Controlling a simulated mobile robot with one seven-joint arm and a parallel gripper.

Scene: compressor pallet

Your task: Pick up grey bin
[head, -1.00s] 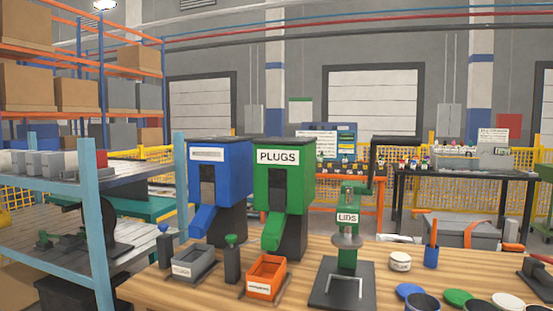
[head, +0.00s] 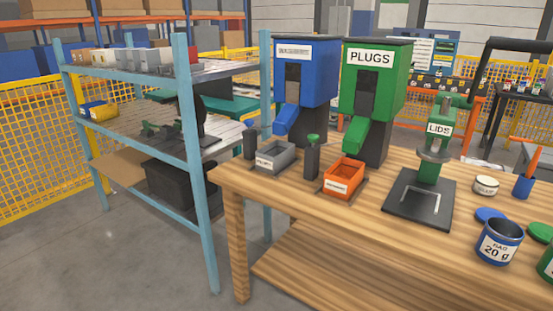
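The grey bin (head: 275,157) is a small open tray with a white label on its front. It sits on the wooden table (head: 300,215) near the left end, below the chute of a blue dispenser (head: 305,80). A dark post (head: 250,144) stands to its left and a dark post with a green knob (head: 312,158) to its right. The bin looks empty, though its floor is only partly visible. My gripper is not in view.
An orange bin (head: 344,178) sits below the green PLUGS dispenser (head: 372,90). A green LIDS press (head: 430,165) and a blue tin (head: 498,242) stand further right. A blue-framed shelf (head: 205,215) stands left of the table. The floor (head: 130,270) in front of the shelf is clear.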

